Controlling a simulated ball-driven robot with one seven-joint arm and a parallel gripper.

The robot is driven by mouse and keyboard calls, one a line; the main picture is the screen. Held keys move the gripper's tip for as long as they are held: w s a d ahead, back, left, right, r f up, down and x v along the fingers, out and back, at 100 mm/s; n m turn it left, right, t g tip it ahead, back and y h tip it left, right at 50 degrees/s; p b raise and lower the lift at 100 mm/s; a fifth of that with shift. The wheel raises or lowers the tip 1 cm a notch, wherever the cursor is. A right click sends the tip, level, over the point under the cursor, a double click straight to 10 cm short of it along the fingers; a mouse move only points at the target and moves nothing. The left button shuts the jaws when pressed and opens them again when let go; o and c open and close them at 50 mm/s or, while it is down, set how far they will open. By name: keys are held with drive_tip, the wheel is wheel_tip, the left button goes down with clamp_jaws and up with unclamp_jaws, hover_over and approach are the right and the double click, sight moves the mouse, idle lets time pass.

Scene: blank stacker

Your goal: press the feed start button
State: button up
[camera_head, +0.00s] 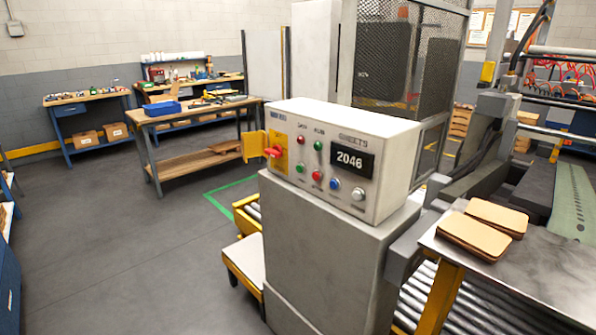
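A white control box (390,138) stands on a grey pedestal (315,245) in the middle of the view. Its front has a red (300,139) and a green (318,146) round piece above. A lower row has a green button (299,168), a red button (316,175), a blue button (334,183) and a pale silver one (358,194). The small labels are too blurred to tell which is feed start. A display (352,160) reads 2046. A red rotary handle (272,152) sits on a yellow plate at the panel's left. My gripper does not show.
A metal table (545,275) with two stacks of tan sheets (473,237) stands right of the pedestal. Rollers (465,305) run below it. A mesh guard (400,50) rises behind the box. Workbenches (200,112) stand at the back left. The floor (130,260) at left is open.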

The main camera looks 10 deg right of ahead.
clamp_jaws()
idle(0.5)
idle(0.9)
